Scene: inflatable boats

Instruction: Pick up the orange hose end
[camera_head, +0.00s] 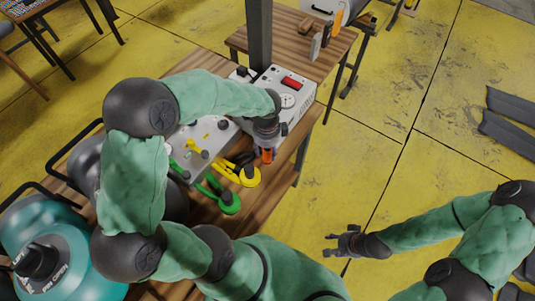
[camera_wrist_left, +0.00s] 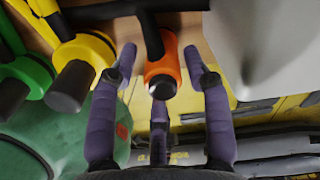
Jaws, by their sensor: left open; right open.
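The orange hose end (camera_wrist_left: 162,68) is at the upper middle of the left wrist view, attached to a black hose. In the head view only a small orange part (camera_head: 267,156) shows below my left gripper (camera_head: 262,150). That gripper's purple fingers are open, one on each side of the orange end, with a third finger below it; whether any finger touches it I cannot tell. My right gripper (camera_head: 331,245) is open and empty over the yellow floor at the lower right.
Yellow (camera_head: 249,176) and green (camera_head: 229,202) hose ends lie left of the orange one on the wooden table (camera_head: 275,195). A teal tank (camera_head: 75,255) is at the lower left.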

